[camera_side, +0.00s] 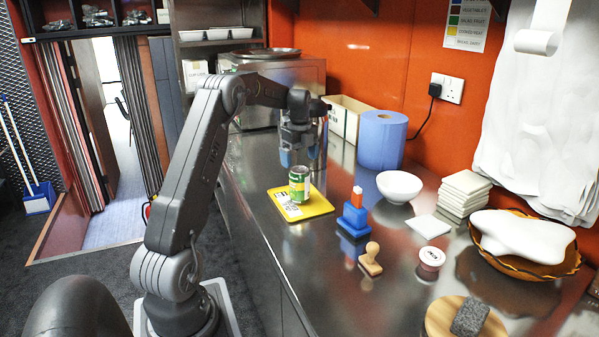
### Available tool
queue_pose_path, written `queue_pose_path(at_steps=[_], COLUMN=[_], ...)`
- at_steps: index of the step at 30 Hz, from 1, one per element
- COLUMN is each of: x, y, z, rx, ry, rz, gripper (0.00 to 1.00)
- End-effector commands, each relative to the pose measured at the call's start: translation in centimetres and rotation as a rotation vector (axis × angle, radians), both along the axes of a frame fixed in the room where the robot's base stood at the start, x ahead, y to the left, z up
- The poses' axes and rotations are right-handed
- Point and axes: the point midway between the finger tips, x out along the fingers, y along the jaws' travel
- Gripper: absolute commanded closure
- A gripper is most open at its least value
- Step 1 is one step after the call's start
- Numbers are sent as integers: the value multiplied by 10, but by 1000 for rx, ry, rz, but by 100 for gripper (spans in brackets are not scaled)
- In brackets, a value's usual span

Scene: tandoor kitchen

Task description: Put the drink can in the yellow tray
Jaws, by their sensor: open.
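The green and yellow drink can (299,183) stands upright on the yellow tray (318,206), toward its far side. A white printed label lies on the left part of the tray. My gripper (299,158) is open and hangs just above the can, with its blue-tipped fingers pointing down. The fingers look clear of the can, but the exact gap is hard to tell from this side.
A blue paper roll (382,140), a white bowl (399,187) and a blue block stamp (353,218) stand right of the tray. A wooden stamp (370,260), stacked white tiles (465,192) and a brown basket (560,268) lie further right.

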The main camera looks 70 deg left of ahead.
Motion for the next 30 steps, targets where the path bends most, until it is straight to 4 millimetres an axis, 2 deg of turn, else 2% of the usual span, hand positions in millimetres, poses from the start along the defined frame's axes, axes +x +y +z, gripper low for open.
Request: queue_pose_path(at_steps=[4, 10, 14, 17, 22, 26, 30], x=[0, 0, 4, 10, 3, -22, -63], y=[0, 0, -18, -56, -157, -231, -301], z=[29, 49, 64, 84, 122, 139, 142], rx=[1, -1, 11, 32, 57, 39, -19], ry=[-2, 1, -11, -41, -135, -220, -308], rz=[0, 0, 33, 118, 357, 556, 768], gripper=[5, 5, 5, 5, 5, 5, 5])
